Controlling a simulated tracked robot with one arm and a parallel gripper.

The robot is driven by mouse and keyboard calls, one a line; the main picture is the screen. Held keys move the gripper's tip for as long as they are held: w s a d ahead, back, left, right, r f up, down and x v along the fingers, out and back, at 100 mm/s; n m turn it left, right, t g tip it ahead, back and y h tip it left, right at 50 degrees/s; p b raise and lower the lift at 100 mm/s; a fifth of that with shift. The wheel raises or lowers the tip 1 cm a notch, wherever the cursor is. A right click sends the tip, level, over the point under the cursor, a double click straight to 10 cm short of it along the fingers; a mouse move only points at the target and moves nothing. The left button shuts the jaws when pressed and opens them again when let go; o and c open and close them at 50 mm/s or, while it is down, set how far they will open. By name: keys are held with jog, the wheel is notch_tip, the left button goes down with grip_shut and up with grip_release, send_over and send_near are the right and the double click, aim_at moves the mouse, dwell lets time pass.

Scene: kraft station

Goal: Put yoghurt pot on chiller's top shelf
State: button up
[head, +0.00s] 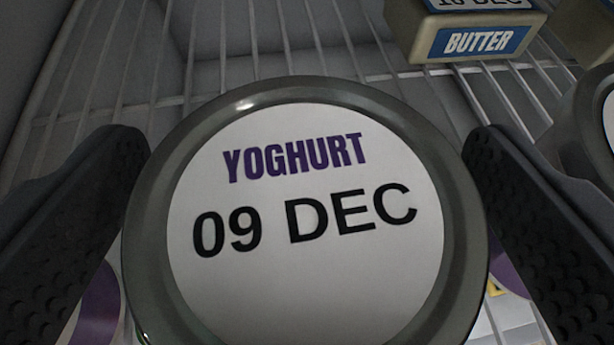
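The yoghurt pot (305,285) fills the middle of the head view, seen from its lid end. Its round grey-rimmed lid carries a white label reading "YOGHURT 09 DEC". My gripper (308,150) has one dark finger on each side of the pot, both meeting its edge, and looks shut on it. The chiller's wire shelf (215,75) shows behind and beyond the pot. The pot's body and base are hidden behind its lid, so I cannot tell whether it touches the wires.
A butter pack (480,40) with a blue label sits on the wires at the upper right. Another round lidded item (590,125) is cut off at the right edge. The wires at the upper left are bare. Purple and white patches show low on both sides.

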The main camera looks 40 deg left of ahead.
jog(key=p+v, duration=0.3)
jog(key=v, duration=0.9)
jog(key=shift+p, duration=0.35)
